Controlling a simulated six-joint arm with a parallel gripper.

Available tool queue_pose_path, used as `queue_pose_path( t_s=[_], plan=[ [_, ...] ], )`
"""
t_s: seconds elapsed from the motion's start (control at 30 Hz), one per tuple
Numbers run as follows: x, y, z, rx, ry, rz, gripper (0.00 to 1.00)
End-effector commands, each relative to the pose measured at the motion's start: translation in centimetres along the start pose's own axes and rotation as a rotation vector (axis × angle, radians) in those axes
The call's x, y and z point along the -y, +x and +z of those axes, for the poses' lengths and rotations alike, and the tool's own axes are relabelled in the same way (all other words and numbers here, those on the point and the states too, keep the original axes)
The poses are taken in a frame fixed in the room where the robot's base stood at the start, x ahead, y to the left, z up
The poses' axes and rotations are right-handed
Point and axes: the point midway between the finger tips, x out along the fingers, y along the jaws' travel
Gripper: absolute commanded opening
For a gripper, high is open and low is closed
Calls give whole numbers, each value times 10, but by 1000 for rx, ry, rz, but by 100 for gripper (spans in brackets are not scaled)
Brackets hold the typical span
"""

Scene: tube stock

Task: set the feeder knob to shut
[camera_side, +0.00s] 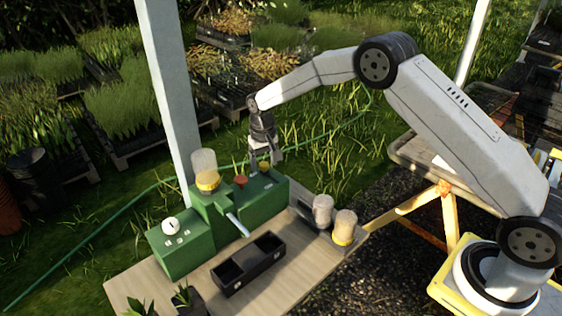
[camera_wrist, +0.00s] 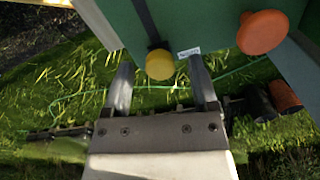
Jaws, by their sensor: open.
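A green machine (camera_side: 212,220) stands on the wooden bench. In the wrist view, a yellow knob (camera_wrist: 159,64) sits at one end of a dark slot on its green face, beside a small white label (camera_wrist: 189,52) too small to read. An orange knob (camera_wrist: 263,32) is to its right; it also shows in the side view (camera_side: 240,181). My gripper (camera_side: 263,157) is at the right end of the machine. In the wrist view its open fingers (camera_wrist: 160,66) appear on either side of the yellow knob; contact cannot be told. Which knob is the feeder's is not readable.
A white post (camera_side: 172,100) is behind.

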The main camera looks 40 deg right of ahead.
Motion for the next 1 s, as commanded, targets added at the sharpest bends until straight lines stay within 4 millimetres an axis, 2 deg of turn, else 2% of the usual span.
queue_pose_path(
  t_s=[0.3,0.53,0.57,1.0],
  plan=[
    [0,2,0,0,0,0,75],
    [0,2,0,0,0,0,2],
    [0,2,0,0,0,0,0],
    [0,2,0,0,0,0,0]
  ],
)
